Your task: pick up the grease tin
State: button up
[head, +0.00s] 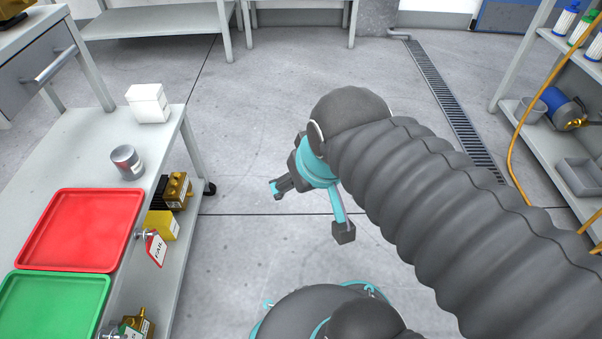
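My gripper (309,210) is in the middle of the view, over the open floor to the right of the bench. Its two fingers are spread wide apart with nothing between them. It is well clear of the tin.
A red tray (132,207) and a green tray (105,290) lie on the bench, with a white box (148,103) at its far end. Brass-and-yellow parts (177,188) sit on a lower level at the bench's right side. Shelving (545,150) stands right. Floor between is clear.

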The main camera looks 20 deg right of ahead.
aim_at(125, 157)
jog(key=z, duration=1.65)
jog(key=k, duration=1.4)
jog(key=u, duration=1.7)
jog(key=i, duration=0.5)
jog(key=z, duration=0.05)
